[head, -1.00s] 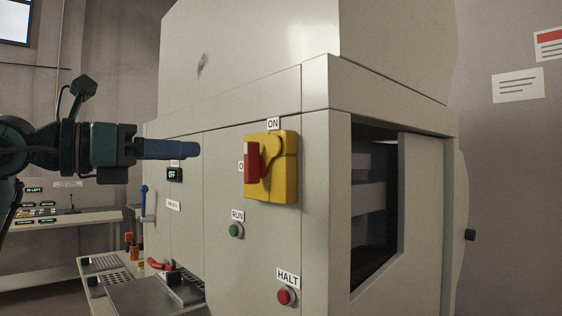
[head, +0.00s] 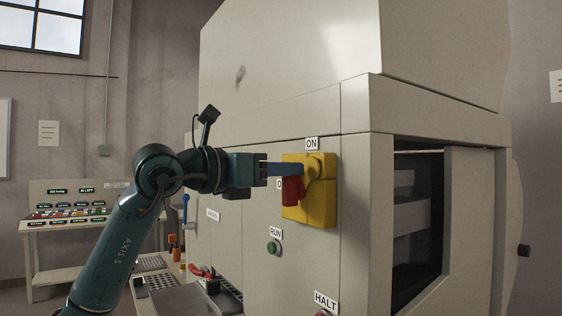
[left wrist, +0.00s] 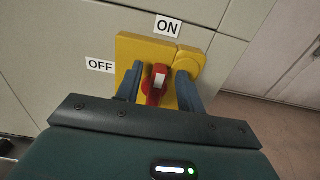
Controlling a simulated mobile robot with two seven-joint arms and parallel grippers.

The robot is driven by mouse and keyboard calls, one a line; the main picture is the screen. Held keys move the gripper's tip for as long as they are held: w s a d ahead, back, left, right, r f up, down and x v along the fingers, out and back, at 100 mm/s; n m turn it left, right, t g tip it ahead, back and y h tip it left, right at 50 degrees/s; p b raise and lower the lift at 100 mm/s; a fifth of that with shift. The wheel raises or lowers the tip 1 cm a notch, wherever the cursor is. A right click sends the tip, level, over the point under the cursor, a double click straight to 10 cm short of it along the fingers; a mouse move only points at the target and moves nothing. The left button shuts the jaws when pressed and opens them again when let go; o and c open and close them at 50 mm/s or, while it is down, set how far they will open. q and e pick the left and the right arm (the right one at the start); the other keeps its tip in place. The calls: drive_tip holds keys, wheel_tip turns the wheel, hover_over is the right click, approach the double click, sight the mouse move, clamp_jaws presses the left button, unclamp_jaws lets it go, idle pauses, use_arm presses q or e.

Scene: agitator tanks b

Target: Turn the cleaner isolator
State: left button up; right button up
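The cleaner isolator is a red handle (head: 291,190) on a yellow housing (head: 320,205) on the pale machine front. An ON label (head: 312,143) is above it and an OFF label, clear in the left wrist view (left wrist: 100,65), is to its left. My left gripper (head: 296,169) is at the handle, its blue fingers overlapping the housing's upper left in the head view. In the left wrist view the fingers (left wrist: 161,86) are apart, one on each side of the red handle (left wrist: 155,84), with gaps showing. My right gripper is not in view.
A green RUN button (head: 273,248) is below the isolator and a HALT label (head: 326,300) lower right. A blue lever (head: 186,208) is on the machine's left. A bench with a label panel (head: 75,205) stands at the far left.

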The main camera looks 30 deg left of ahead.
use_arm(q)
drive_tip(key=shift+w+d, duration=0.1)
drive_tip(key=shift+w, duration=0.1)
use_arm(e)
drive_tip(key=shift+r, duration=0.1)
use_arm(q)
clamp_jaws()
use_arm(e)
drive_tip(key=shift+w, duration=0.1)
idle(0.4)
use_arm(q)
drive_tip(key=shift+w+a+f+n+b, duration=0.25)
drive_tip(key=shift+a+f+n+b, duration=0.25)
drive_tip(key=shift+n, duration=2.45)
drive_tip(key=shift+w+a+f+n+b, duration=0.2)
drive_tip(key=shift+a+f+n+b, duration=0.3)
drive_tip(key=shift+n, duration=2.5)
drive_tip(key=shift+w+a+f+n+b, duration=0.25)
drive_tip(key=shift+a+f+n, duration=0.45)
drive_tip(key=shift+n, duration=2.25)
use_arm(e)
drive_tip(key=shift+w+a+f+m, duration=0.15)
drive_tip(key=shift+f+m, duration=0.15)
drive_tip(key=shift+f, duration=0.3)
use_arm(q)
drive_tip(key=shift+d+f, duration=0.1)
